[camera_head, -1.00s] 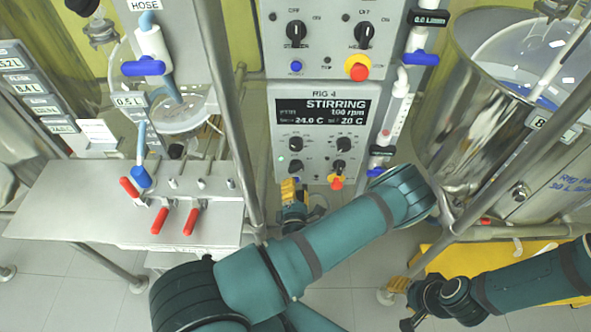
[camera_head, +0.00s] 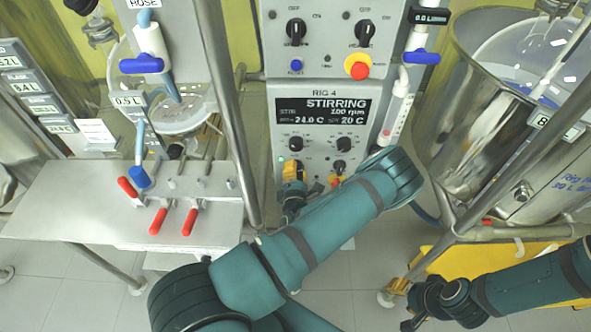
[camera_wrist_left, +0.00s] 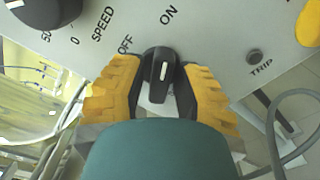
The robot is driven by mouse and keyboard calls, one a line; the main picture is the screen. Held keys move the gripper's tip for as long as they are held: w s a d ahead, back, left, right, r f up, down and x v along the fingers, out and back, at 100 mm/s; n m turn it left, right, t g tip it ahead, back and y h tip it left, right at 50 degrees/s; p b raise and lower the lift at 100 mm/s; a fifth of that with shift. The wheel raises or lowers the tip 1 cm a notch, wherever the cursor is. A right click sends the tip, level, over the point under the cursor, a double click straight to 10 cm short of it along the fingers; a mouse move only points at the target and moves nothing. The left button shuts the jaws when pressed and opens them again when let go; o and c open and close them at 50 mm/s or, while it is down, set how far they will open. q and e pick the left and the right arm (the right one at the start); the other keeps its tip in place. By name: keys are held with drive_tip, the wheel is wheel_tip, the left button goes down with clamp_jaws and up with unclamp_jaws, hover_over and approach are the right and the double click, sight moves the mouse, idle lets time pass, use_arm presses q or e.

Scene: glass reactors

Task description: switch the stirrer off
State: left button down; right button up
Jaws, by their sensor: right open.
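The rig 4 control panel (camera_head: 322,125) has a display (camera_head: 323,110) reading STIRRING, 100 rpm. In the left wrist view a black switch knob (camera_wrist_left: 163,75) with a white pointer line sits below OFF and ON labels; its line points roughly toward ON. My left gripper (camera_head: 294,170) is at the panel's lower left and hides that knob in the head view. In the wrist view its yellow fingers (camera_wrist_left: 163,90) stand on both sides of the knob, very close; whether they press on it I cannot tell. My right gripper (camera_head: 410,322) is low at the right, open, away from the panel.
The speed knob (camera_head: 296,143) is just above my left gripper, with another knob (camera_head: 342,166) to the right. A red button (camera_head: 336,181) is partly visible. A metal post (camera_head: 232,110) stands left of the panel, a steel vessel (camera_head: 480,130) right. Red-handled valves (camera_head: 158,221) are at left.

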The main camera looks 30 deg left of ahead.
use_arm(q)
drive_tip(key=shift+r, duration=0.15)
idle(0.3)
drive_tip(key=shift+n+p, duration=0.5)
drive_tip(key=shift+p, duration=0.05)
drive_tip(key=shift+w+a+r+n+p, duration=0.1)
drive_tip(key=shift+r+n+p, duration=0.05)
drive_tip(key=shift+n+p, duration=0.85)
drive_tip(key=n+p, duration=0.2)
drive_tip(key=n, duration=0.2)
drive_tip(key=shift+n, duration=0.4)
drive_tip(key=shift+w+n+p, duration=0.1)
drive_tip(key=shift+n+p, duration=0.95)
drive_tip(key=shift+n, duration=0.95)
drive_tip(key=c, duration=0.9)
unclamp_jaws()
drive_tip(key=shift+f, duration=0.25)
